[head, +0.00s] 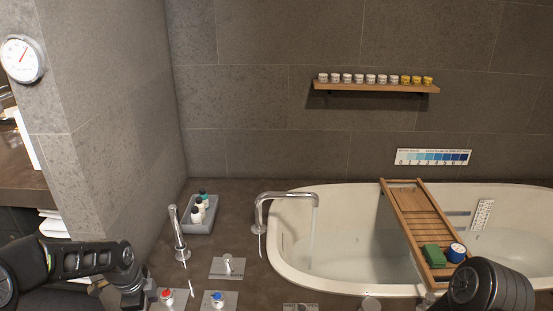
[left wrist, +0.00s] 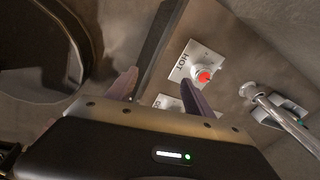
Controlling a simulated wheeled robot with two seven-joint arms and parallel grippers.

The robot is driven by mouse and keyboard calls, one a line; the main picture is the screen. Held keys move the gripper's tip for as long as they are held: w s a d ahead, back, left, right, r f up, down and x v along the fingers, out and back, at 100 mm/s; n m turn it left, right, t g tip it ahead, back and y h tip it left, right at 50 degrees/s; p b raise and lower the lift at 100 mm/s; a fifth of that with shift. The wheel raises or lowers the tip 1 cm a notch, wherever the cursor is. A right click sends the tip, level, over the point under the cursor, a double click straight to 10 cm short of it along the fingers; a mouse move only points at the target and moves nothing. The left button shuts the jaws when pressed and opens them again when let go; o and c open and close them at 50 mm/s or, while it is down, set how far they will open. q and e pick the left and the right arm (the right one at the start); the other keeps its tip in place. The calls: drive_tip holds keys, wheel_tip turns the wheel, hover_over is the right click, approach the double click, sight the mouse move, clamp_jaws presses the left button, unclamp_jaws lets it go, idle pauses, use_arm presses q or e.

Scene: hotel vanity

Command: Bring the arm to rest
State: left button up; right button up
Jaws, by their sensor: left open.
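My left arm comes in from the left in the head view. Its gripper (left wrist: 160,92) shows in the left wrist view with two fingers apart and nothing between them. It is near the red-capped hot tap (head: 167,295), which also shows with its HOT plate in the left wrist view (left wrist: 201,75). The blue-capped tap (head: 217,298) stands to the right of it. A dark link of my right arm shows at the lower right of the head view, but its gripper is out of frame.
A bathtub (head: 290,262) with a wooden caddy (head: 412,220) lies to the right. The caddy holds a green block (head: 433,256) and a blue-topped jar (head: 456,252). A grey tray of bottles (head: 187,222) and a chrome spout (head: 259,215) stand behind the taps.

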use_arm(q)
drive_tip(key=s+d+f+n+t+h+p, duration=0.1)
drive_tip(key=s+d+f+n, duration=0.1)
drive_tip(key=d+f+n, duration=0.35)
drive_tip(key=s+d+f+n+t+h+p, duration=0.1)
drive_tip(key=s+d+f+n+h, duration=0.15)
drive_tip(key=d+n, duration=0.6)
drive_tip(key=s+d+f+n+g+p, duration=0.1)
drive_tip(key=s+d+f+p, duration=0.1)
drive_tip(key=s+d, duration=0.5)
drive_tip(key=s+d+f+n+g+p, duration=0.1)
drive_tip(key=s+d+f+n+g, duration=0.1)
drive_tip(key=s+d, duration=0.5)
drive_tip(key=s+f, duration=0.1)
drive_tip(key=s, duration=0.4)
drive_tip(key=shift+s+d+p, duration=0.15)
drive_tip(key=shift+d+p, duration=0.05)
drive_tip(key=shift+p, duration=0.2)
